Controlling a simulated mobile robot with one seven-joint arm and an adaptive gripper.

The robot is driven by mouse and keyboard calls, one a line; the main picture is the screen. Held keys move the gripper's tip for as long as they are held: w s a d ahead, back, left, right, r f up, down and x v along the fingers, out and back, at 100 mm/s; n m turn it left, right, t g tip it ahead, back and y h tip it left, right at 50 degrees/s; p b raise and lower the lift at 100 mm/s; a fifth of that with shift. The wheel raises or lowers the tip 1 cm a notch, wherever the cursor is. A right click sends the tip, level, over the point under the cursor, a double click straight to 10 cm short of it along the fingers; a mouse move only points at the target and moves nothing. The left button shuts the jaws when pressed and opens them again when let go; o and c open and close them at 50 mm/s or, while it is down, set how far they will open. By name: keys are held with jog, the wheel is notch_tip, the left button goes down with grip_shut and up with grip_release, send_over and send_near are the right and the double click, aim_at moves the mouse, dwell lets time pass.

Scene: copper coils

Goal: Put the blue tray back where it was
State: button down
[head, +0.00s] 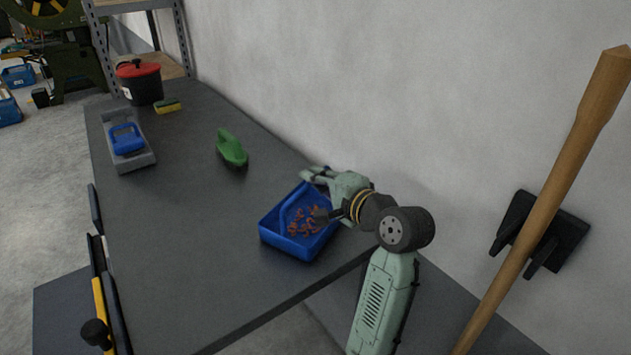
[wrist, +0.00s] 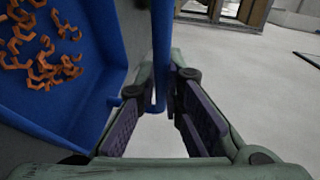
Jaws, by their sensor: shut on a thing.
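The blue tray (head: 268,238) is at the right end of the dark table and holds several small copper coils (head: 303,222). It looks level. Whether it rests on the table or is slightly raised, I cannot tell. My gripper (head: 316,193) reaches over its right side. In the wrist view the tray (wrist: 100,30) fills the left, with copper coils (wrist: 38,50) inside. There my gripper (wrist: 162,92) is shut on an upright blue strip of the tray, its handle or rim; the exact grip is partly hidden.
On the dark table (head: 180,235) are a green brush (head: 231,149), a grey holder (head: 138,161) with a blue-handled item (head: 126,138), a sponge (head: 167,106) and a black pot with a red lid (head: 140,82). The wall is behind; a wooden handle (head: 550,200) stands right. The table's middle is clear.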

jog(key=c, duration=1.7)
grip_release()
jog(key=shift+f, duration=0.15)
jog(key=shift+s+d, duration=0.1)
jog(key=b+v, duration=0.1)
jog(key=v, duration=1)
jog(key=shift+s+d+r+b, duration=0.15)
jog(key=shift+s+r+b, duration=0.15)
jog(key=shift+b, duration=0.1)
